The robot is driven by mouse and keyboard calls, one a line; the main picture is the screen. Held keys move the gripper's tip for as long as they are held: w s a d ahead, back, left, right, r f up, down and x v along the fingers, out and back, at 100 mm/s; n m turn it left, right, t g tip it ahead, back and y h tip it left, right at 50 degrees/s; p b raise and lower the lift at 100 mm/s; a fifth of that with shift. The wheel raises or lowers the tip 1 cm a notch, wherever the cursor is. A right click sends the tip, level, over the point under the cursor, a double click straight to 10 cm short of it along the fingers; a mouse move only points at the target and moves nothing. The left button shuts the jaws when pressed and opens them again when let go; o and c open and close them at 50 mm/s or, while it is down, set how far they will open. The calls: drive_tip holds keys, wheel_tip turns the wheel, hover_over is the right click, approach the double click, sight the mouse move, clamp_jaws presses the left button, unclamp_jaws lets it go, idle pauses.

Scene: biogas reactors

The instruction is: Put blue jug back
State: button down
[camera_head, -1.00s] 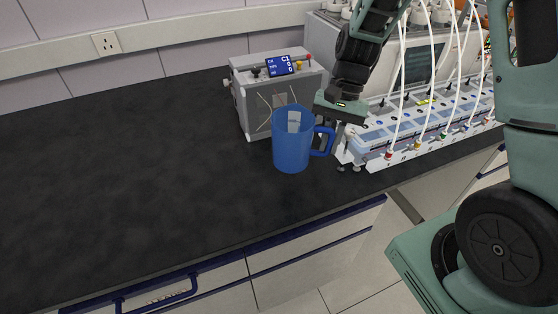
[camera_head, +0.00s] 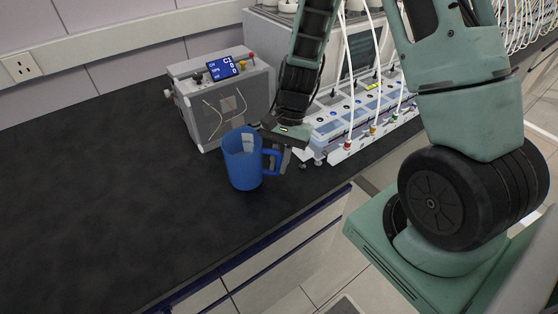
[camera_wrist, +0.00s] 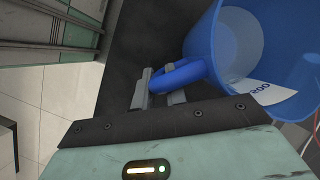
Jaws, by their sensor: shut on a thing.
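The blue jug (camera_head: 243,161) is upright at the black bench, in front of the grey pump box; I cannot tell whether its base touches the bench top. Its handle points right, towards my gripper (camera_head: 283,156). In the wrist view, my gripper (camera_wrist: 160,94) is shut on the jug's blue handle (camera_wrist: 183,74), with a finger on each side of it. The jug (camera_wrist: 200,42) fills the upper right of that view, and a white label with print shows on it.
The grey pump box (camera_head: 226,107) with a blue display stands just behind the jug. The reactor unit (camera_head: 350,122) with white tubes is right of my gripper. The black bench top (camera_head: 90,190) is clear to the left. Its front edge lies close below the jug.

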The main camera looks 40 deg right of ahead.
drive_tip(key=shift+f, duration=0.2)
drive_tip(key=shift+f, duration=0.15)
drive_tip(key=c, duration=1.4)
unclamp_jaws()
drive_tip(key=shift+c, duration=0.2)
drive_tip(key=v, duration=1.2)
drive_tip(key=s+a+r+n+t+h, duration=0.1)
drive_tip(key=s+a+r+n, duration=0.1)
drive_tip(key=s+a+n, duration=0.7)
drive_tip(key=s+a+r+n+t+h, duration=0.1)
drive_tip(key=s+a+r+n+h, duration=0.1)
drive_tip(key=s+a+n, duration=0.7)
drive_tip(key=shift+s+a+r+n+h+b, duration=0.25)
drive_tip(key=shift+a+r+n+b, duration=0.2)
drive_tip(key=shift+a+r, duration=0.35)
